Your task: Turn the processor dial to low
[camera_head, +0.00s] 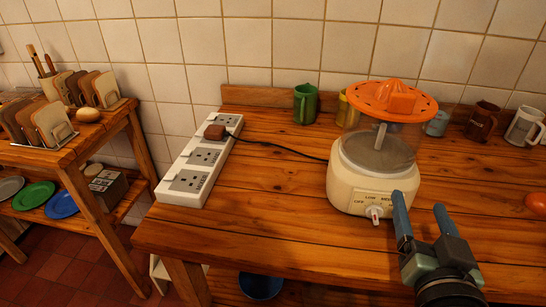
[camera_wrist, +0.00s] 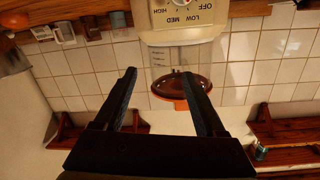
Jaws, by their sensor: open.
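The processor has a cream base (camera_head: 350,185), a clear bowl (camera_head: 412,140) and an orange top (camera_head: 380,98). Its white dial (camera_head: 375,212) is on the front, beside printed labels including OFF and LOW; I cannot tell its exact setting. My gripper (camera_head: 418,203) is open and empty, just right of the dial and apart from it. In the wrist view, which is upside down, the cream base (camera_wrist: 180,28) with LOW, MED and HIGH labels lies beyond my open fingers (camera_wrist: 160,73). Only part of the dial (camera_wrist: 192,3) shows at the top edge.
A white power strip (camera_head: 190,170) with a brown plug (camera_head: 214,132) lies on the left of the wooden table (camera_head: 270,225); its cord runs to the processor. A green mug (camera_head: 305,104) and several other mugs stand along the back. The table's front left is clear.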

